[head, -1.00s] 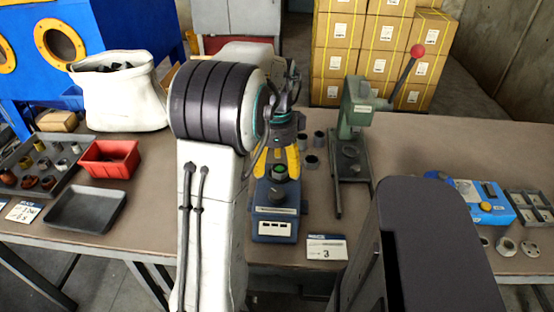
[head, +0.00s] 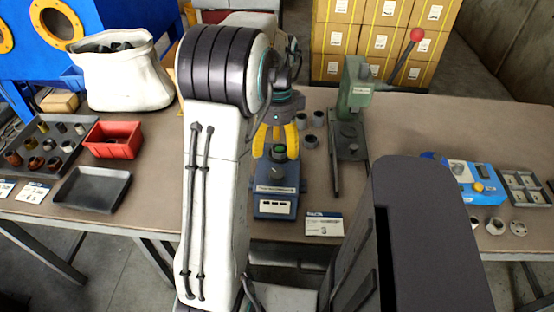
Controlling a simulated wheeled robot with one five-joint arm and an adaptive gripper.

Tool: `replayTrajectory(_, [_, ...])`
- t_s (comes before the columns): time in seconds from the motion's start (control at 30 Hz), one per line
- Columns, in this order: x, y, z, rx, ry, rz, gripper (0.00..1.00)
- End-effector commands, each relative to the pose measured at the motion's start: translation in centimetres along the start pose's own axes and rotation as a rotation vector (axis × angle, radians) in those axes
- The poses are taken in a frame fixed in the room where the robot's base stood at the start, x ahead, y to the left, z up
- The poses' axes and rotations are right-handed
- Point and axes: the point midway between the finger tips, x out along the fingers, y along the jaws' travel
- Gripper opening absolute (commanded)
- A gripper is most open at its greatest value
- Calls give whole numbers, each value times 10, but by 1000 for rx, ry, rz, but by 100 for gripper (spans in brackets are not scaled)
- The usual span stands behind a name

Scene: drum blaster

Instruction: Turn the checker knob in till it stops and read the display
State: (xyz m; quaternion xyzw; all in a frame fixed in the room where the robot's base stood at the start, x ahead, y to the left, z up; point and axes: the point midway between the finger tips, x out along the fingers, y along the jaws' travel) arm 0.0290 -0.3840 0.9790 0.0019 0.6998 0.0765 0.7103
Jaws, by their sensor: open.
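The checker (head: 275,202) is a small dark blue device near the front edge of the table, with a pale display strip (head: 275,207) low on its front. The strip's reading is too small to tell. A dark round knob (head: 278,173) sits on its sloping top. Behind the knob is a dark round part with a green centre (head: 279,149). My gripper (head: 276,154) points down over the checker's back part, its yellow fingers apart on either side of the green-centred part. I cannot tell whether they touch it. My arm hides the area to the left.
A numbered card (head: 323,225) lies right of the checker. A green lever press (head: 350,115) stands behind right, with several grey rings (head: 310,130) beside it. A red bin (head: 112,139) and an empty dark tray (head: 92,189) are at left. A blue box (head: 475,182) is at right.

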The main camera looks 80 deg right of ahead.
Motion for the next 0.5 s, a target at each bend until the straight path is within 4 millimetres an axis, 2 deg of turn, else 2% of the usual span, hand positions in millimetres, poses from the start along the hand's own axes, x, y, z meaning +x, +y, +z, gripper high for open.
replayTrajectory(0.03, [4,9,2,-27,-8,41,68])
replayTrajectory(0.2, [28,8,2,-291,-11,33,68])
replayTrajectory(0.37, [39,5,1,-570,-4,9,68])
replayTrajectory(0.5, [44,-1,0,-859,16,-23,68])
